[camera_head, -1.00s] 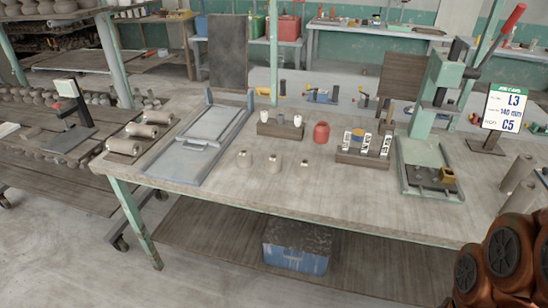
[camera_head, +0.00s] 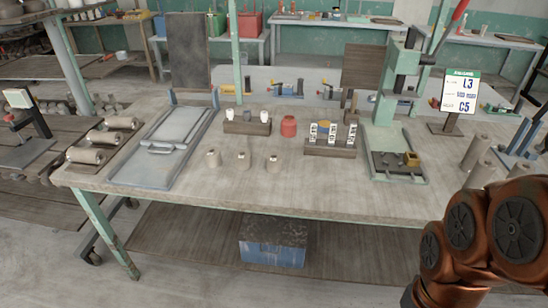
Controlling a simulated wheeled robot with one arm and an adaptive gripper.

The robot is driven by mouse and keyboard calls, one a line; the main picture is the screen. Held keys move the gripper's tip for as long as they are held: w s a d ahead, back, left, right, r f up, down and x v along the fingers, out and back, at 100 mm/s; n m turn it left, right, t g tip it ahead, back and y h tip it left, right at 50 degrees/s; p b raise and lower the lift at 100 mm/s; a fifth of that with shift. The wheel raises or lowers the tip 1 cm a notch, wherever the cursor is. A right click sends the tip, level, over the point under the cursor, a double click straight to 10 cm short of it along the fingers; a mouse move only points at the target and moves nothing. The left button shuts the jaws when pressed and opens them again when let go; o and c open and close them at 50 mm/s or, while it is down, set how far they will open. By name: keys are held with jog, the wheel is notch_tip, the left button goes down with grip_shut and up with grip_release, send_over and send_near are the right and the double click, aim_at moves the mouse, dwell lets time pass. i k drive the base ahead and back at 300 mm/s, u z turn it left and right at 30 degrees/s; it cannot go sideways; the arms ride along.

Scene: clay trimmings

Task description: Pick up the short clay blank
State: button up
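Three small grey clay blanks stand apart in a row on the workbench: a left one (camera_head: 213,159), a middle one (camera_head: 243,161) and a right one (camera_head: 272,164). They look close in size, and I cannot tell surely which is the short one. Taller grey cylinders (camera_head: 475,153) stand at the right of the bench. Longer ones (camera_head: 87,155) lie on a rack at the left. My gripper is out of view; only orange-brown links of my arm show at the lower right.
The workbench (camera_head: 330,190) is clear in front of the blanks. A blue-grey metal tray (camera_head: 130,171) is left of them. Behind stand a wooden holder (camera_head: 246,127), a red jar (camera_head: 288,127), a labelled rack (camera_head: 330,150) and a green press (camera_head: 383,115). A sign (camera_head: 459,92) stands right.

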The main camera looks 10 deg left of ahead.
aim_at(212, 155)
jog(key=u, duration=0.55)
jog(key=k, duration=0.65)
jog(key=u, duration=0.75)
jog(key=i, duration=0.95)
jog(key=z, duration=0.35)
jog(key=i, duration=0.85)
jog(key=z, duration=0.45)
